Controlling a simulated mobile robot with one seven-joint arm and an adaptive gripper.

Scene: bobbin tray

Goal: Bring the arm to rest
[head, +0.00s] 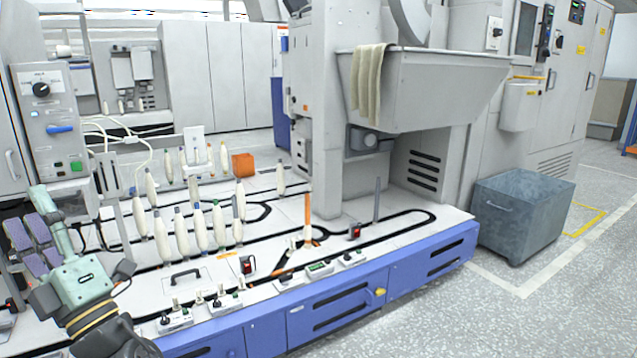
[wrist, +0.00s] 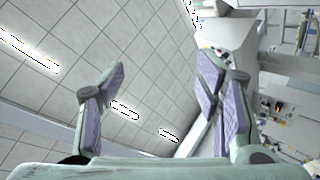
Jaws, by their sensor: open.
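My gripper (head: 35,240) shows at the left of the head view, raised and pointing up, with its purple-padded fingers apart. In the wrist view my gripper (wrist: 158,97) is open, with a wide gap between its two pads and nothing in it. The ceiling fills most of the view behind it. In the head view my gripper is in front of the left end of the machine table and apart from the bobbins.
A white machine table (head: 210,278) with a blue front carries several upright cream bobbins (head: 181,235) near my gripper. A control box (head: 50,125) stands behind it. A grey bin (head: 522,215) stands on the right, with open floor (head: 430,310) in front.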

